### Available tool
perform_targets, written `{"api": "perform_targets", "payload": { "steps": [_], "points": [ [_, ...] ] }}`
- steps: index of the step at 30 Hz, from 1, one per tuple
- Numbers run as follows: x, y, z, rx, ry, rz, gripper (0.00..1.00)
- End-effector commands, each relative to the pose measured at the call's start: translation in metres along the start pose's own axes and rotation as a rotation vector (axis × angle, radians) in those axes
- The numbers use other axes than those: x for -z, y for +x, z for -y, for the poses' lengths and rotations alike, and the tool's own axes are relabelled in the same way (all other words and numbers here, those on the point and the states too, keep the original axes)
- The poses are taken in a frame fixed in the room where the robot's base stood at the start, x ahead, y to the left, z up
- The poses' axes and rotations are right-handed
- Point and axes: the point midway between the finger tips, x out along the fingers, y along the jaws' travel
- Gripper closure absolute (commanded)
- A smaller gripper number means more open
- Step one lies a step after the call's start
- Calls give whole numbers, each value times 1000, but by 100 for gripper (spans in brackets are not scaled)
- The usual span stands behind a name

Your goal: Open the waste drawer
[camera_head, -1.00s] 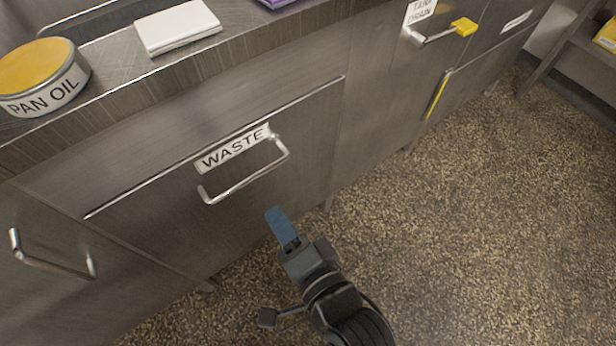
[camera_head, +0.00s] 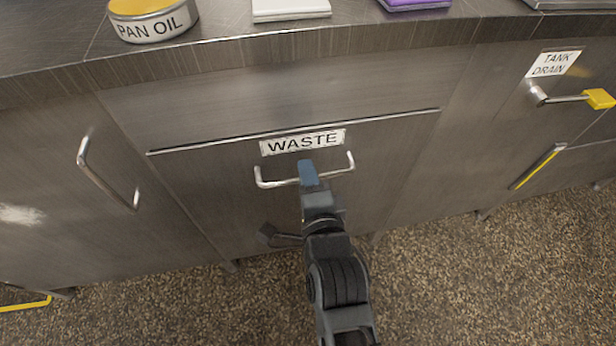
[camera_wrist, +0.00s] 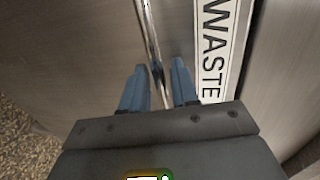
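The waste drawer (camera_head: 215,185) is a steel front under the counter, marked by a white WASTE label (camera_head: 303,141). The label also shows in the wrist view (camera_wrist: 213,50). Its front looks flush with the cabinet. Its bar handle (camera_head: 265,183) sits just below the label. My gripper (camera_head: 307,168) is at the middle of the handle, its blue fingers hiding part of the bar. In the wrist view my gripper (camera_wrist: 158,78) has its two fingers apart, one on each side of the handle bar (camera_wrist: 150,40). A gap shows between the bar and the fingers.
On the counter stand a PAN OIL tin (camera_head: 153,20), a white block (camera_head: 290,9) and a purple item (camera_head: 415,4). A plain handle (camera_head: 105,178) is at left; the TANK DRAIN handle (camera_head: 560,98) with a yellow grip is at right. Speckled floor is clear in front.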

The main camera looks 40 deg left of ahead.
Motion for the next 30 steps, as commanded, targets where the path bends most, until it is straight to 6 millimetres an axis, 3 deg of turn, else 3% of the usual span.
{"api": "perform_targets", "payload": {
  "steps": [9,18,30],
  "points": [
    [0,2,0,0,0,0,72],
    [0,2,0,-1,-1,0,100],
    [0,2,0,-1,-1,-1,100]
  ]
}}
